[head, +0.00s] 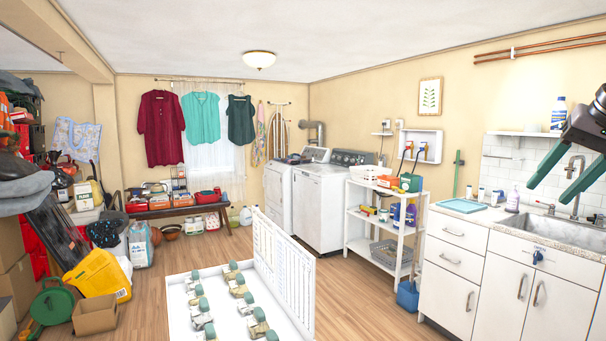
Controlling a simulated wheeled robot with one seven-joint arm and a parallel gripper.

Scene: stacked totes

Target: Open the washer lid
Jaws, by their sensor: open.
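Two white laundry machines stand side by side in the far corner. The right one (321,209) has a flat, closed top lid (319,171) and a dark control panel behind it; it looks like the washer. The left one (278,200) has a dark item lying on its top and looks like a dryer, though I cannot be sure which is which. My gripper (549,192) is at the right edge, with its two green fingers apart and nothing between them. It is in front of the sink area, far from both machines.
A white tray-like unit (180,322) with several teal-topped pieces and an upright slatted panel (283,272) stands on the floor ahead. A white shelf (364,225) stands right of the machines, beside the sink cabinet (452,265). Clutter fills the left; wooden floor (215,254) is clear mid-room.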

